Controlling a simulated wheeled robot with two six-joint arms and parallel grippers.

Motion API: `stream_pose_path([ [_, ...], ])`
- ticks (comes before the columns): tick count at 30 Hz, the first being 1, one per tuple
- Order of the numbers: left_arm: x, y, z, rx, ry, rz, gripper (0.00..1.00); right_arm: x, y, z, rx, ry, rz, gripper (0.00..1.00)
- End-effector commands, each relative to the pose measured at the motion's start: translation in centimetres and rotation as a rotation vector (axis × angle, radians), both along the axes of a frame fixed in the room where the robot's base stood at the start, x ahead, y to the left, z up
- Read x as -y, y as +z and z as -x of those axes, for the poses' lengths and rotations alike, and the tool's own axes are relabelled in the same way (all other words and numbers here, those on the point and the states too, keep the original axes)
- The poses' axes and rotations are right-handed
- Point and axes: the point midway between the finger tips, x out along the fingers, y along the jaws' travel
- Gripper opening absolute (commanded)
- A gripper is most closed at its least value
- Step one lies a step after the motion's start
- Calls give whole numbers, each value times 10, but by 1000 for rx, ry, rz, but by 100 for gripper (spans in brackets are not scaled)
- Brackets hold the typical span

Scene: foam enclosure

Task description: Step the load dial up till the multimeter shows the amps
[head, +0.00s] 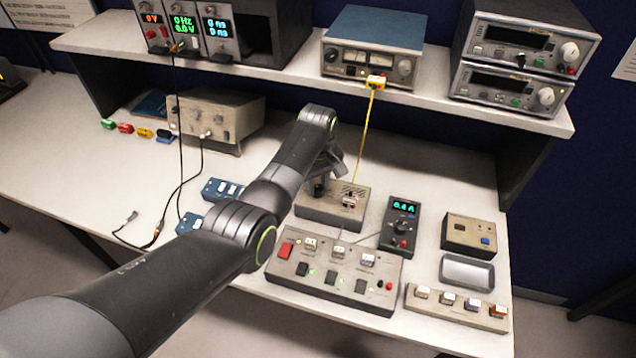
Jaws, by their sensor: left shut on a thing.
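The load box, a beige box (331,215), sits on the bench with a small round grille and a plugged yellow lead on its right part. My left gripper (320,183) points down over the left part of this box and is shut on the load dial. The gripper largely hides the dial, so its setting cannot be read. The dark multimeter (400,226) stands just right of the box. Its teal display (403,207) reads what looks like 0.4 A, though the digits are small. My right gripper is not in view.
A switch panel (335,272) lies in front of the load box. A grey tray (467,272), a small beige box (470,236) and a button strip (456,306) are at the right. Bench space at far left is clear.

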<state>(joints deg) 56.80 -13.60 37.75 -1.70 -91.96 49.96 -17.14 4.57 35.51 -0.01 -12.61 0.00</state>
Motion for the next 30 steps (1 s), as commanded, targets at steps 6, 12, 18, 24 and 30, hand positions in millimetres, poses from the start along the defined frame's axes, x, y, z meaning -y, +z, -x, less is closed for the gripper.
stream_pose_path([
  [6, 0, 1, 0, 0, -22, 0, 3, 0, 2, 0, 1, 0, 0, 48],
  [12, 0, 2, 0, 0, -113, -1, 3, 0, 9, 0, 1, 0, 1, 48],
  [18, 0, 3, 0, 0, -268, -1, 3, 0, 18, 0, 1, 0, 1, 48],
  [24, 0, 3, -1, 0, -439, 0, 3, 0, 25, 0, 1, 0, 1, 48],
  [30, 0, 2, -1, 1, -590, 1, 3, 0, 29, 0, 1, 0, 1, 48],
])
